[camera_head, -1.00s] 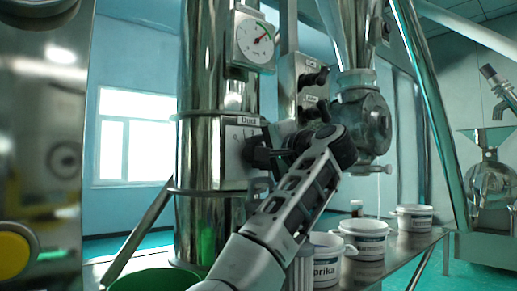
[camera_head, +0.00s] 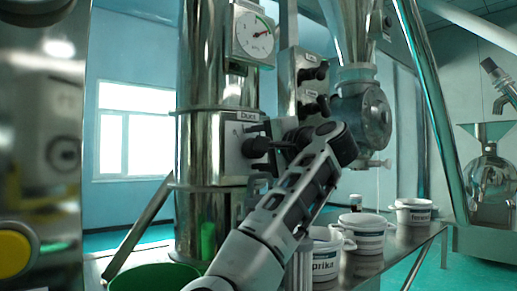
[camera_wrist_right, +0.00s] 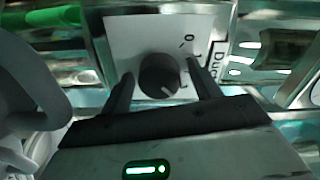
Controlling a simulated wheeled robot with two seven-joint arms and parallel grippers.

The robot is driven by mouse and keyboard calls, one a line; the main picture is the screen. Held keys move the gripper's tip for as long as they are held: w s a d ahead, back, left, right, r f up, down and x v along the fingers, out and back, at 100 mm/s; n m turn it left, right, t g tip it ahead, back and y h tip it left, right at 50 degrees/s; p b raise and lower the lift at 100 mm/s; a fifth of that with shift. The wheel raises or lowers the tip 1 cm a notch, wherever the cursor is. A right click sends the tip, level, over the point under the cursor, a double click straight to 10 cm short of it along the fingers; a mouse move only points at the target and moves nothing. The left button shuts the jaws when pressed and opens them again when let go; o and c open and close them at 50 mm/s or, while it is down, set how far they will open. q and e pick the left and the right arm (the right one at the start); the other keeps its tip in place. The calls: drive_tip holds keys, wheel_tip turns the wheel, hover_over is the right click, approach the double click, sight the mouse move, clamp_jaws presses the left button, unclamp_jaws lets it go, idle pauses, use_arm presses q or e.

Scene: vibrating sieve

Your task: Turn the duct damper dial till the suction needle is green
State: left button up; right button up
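The white duct plate (camera_head: 232,150), labelled "Duct", sits on the steel pipe. In the right wrist view its black damper dial (camera_wrist_right: 158,76) shows, with a white pointer line toward the lower right. My right gripper (camera_wrist_right: 160,70) is open, one finger on each side of the dial, with visible gaps. In the head view my right gripper (camera_head: 254,138) is at the plate and hides most of the dial. The suction gauge (camera_head: 253,36) is above it. My left gripper is not in view.
A box with black switches (camera_head: 306,85) is right of the pipe. A steel hopper and valve (camera_head: 362,115) stand beyond it. White tubs (camera_head: 366,238) stand on the steel table at lower right. A green bin (camera_head: 152,278) is at the bottom.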

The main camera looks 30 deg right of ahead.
use_arm(q)
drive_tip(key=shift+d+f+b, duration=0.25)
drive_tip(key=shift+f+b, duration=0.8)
drive_tip(key=shift+b, duration=0.15)
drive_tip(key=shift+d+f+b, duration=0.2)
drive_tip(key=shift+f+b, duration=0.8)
drive_tip(key=shift+b, duration=0.2)
use_arm(e)
drive_tip(key=s+d, duration=0.1)
drive_tip(key=s, duration=1.5)
drive_tip(key=shift+d, duration=0.15)
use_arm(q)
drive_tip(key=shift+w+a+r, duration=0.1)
use_arm(e)
drive_tip(key=shift+w, duration=0.1)
